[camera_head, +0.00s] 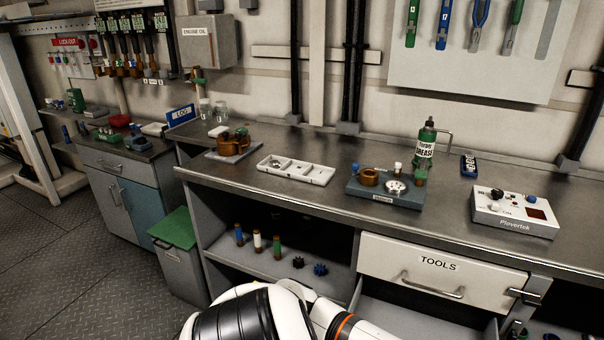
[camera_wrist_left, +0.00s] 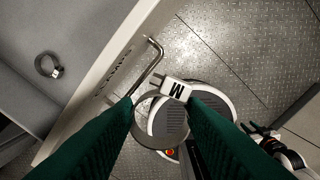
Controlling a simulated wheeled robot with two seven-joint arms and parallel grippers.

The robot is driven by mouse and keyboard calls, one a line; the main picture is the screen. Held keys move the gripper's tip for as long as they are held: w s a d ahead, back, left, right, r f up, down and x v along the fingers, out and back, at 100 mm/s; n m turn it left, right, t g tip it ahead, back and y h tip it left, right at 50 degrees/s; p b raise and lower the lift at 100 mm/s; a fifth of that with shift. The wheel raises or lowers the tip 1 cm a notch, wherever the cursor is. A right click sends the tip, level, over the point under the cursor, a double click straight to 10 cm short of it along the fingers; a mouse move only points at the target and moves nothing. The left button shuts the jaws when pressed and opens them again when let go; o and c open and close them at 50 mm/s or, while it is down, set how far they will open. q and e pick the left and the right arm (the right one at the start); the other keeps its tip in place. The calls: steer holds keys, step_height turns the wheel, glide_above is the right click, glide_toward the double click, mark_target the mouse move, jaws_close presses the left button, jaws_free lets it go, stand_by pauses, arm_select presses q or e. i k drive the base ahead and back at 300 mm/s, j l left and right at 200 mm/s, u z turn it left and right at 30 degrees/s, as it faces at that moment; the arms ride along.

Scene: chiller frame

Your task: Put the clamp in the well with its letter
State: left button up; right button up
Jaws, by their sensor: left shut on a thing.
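In the left wrist view my left gripper (camera_wrist_left: 165,112) has its dark green fingers shut on a clamp, a thin metal ring (camera_wrist_left: 137,132) with a white tag (camera_wrist_left: 177,89). The tag's letter is turned and reads as M or W. The clamp is held over the floor beside the open drawer. A second metal clamp (camera_wrist_left: 48,66) lies inside the drawer. In the head view a white tray (camera_head: 297,180) with several wells stands on the bench; no letters are readable on it. A black and white part at the right of the wrist view may be my right gripper (camera_wrist_left: 262,132).
Right of the tray are a grey-blue fixture (camera_head: 380,200), a grease bottle (camera_head: 425,152) and a white control box (camera_head: 513,222). A copper pot (camera_head: 235,141) stands left. The bench front beside the tray is clear.

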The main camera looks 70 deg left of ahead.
mark_target(296, 171)
steer(key=k+j, duration=0.15)
steer(key=j, duration=0.2)
steer(key=k+j, duration=0.15)
steer(key=j, duration=0.25)
steer(key=k+j, duration=0.15)
steer(key=j, duration=0.2)
steer(key=k+j, duration=0.15)
steer(key=j, duration=0.25)
steer(key=k+j, duration=0.1)
steer(key=j, duration=0.25)
steer(key=k+j, duration=0.15)
steer(key=j, duration=0.2)
